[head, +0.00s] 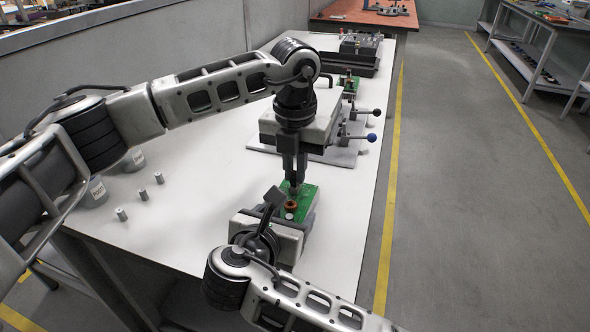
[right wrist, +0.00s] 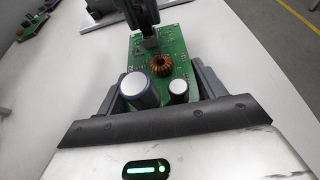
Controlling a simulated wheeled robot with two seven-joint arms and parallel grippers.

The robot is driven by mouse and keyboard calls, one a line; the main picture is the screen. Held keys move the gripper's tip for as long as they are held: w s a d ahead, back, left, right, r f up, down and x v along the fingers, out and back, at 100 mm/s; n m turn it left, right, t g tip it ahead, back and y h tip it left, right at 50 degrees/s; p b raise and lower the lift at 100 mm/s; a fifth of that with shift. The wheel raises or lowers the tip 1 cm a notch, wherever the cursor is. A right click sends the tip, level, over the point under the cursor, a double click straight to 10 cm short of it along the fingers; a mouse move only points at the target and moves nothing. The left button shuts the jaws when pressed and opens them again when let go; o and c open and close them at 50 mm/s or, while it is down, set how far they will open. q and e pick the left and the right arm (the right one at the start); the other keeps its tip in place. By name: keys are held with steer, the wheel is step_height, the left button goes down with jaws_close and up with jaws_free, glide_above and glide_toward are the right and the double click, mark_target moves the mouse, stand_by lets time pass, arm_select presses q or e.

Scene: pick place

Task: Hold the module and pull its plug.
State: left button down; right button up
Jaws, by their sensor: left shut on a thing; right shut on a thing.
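The module is a green circuit board (head: 307,196) with a copper coil and capacitors, at the table's near right. It also shows in the right wrist view (right wrist: 172,48). My right gripper (right wrist: 162,86) is shut on the module, with one finger along each side. In the head view its body partly covers the near end. My left gripper (head: 294,186) points straight down at the far end of the board, its fingers close together. It is shut on the plug (right wrist: 149,42), a small grey part at the board's far end, mostly hidden by the fingers. I cannot tell whether it is still seated.
A grey-white fixture (head: 340,153) with ball-ended levers stands behind my left gripper. Another green board (head: 349,84) and a dark tray (head: 357,63) lie farther back. Small metal cylinders (head: 143,194) and labelled pots (head: 94,192) stand at the left. The white tabletop between is clear.

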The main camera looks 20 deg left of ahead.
mark_target(295, 174)
arm_select(q)
steer(key=shift+r, duration=0.65)
steer(key=shift+r, duration=2.05)
arm_select(e)
steer(key=o, duration=1.4)
steer(key=shift+o, duration=0.2)
